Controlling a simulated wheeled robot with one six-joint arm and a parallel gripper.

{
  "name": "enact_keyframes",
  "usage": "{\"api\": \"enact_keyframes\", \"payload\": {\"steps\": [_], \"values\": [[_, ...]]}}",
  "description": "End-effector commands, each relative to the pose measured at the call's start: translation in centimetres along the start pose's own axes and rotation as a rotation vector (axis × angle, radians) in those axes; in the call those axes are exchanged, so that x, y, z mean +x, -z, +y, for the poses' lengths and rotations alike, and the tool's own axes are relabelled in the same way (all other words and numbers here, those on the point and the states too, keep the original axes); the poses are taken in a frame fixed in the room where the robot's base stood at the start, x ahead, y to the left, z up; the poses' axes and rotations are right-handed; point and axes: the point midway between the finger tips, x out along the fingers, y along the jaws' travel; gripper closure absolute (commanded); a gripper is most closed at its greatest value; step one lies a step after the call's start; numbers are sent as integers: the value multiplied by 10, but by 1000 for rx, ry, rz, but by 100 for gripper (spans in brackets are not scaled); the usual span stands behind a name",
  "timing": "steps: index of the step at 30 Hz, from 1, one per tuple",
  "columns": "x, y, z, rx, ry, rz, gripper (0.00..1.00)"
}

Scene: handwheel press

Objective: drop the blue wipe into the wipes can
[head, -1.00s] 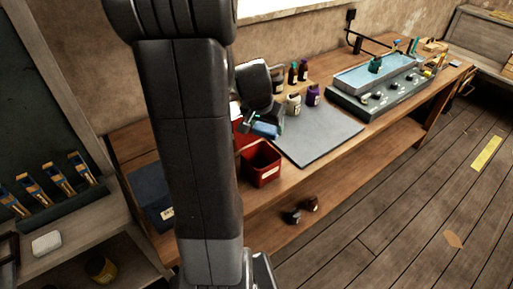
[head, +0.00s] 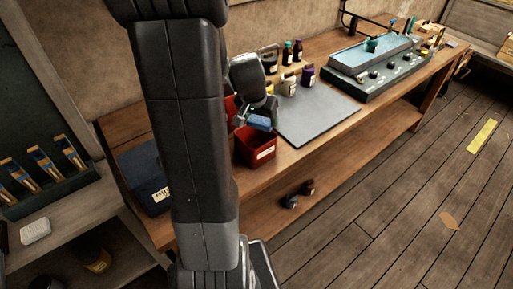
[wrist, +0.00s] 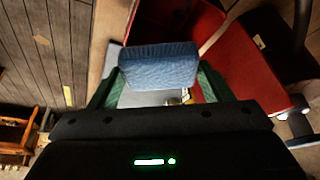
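The blue wipe (head: 259,123) is a small folded block held by my gripper (head: 247,117). In the wrist view the wipe (wrist: 158,66) sits between the two green fingers, which are shut on its sides. The wipes can (head: 256,150) is a red open-topped box with a pale label on the bench's front part. In the head view the wipe appears just above the can's opening, near its back rim. Large red surfaces (wrist: 250,75) lie beside and behind the wipe in the wrist view. The can's inside is mostly hidden.
A grey mat (head: 318,115) lies right of the can, with several bottles (head: 290,84) behind it. A machine with a blue-topped tray (head: 375,62) stands further right. A dark blue box (head: 146,178) is at left. Another red surface (head: 231,107) shows behind my gripper.

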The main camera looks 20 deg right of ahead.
Motion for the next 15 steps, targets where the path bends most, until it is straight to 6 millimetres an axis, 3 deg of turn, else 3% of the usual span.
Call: {"api": "enact_keyframes", "payload": {"steps": [1,3,4,15], "values": [[0,0,0,0,0,0,18],[0,0,0,0,0,0,5],[0,0,0,0,0,0,3],[-5,1,0,0,1,2,3]]}}
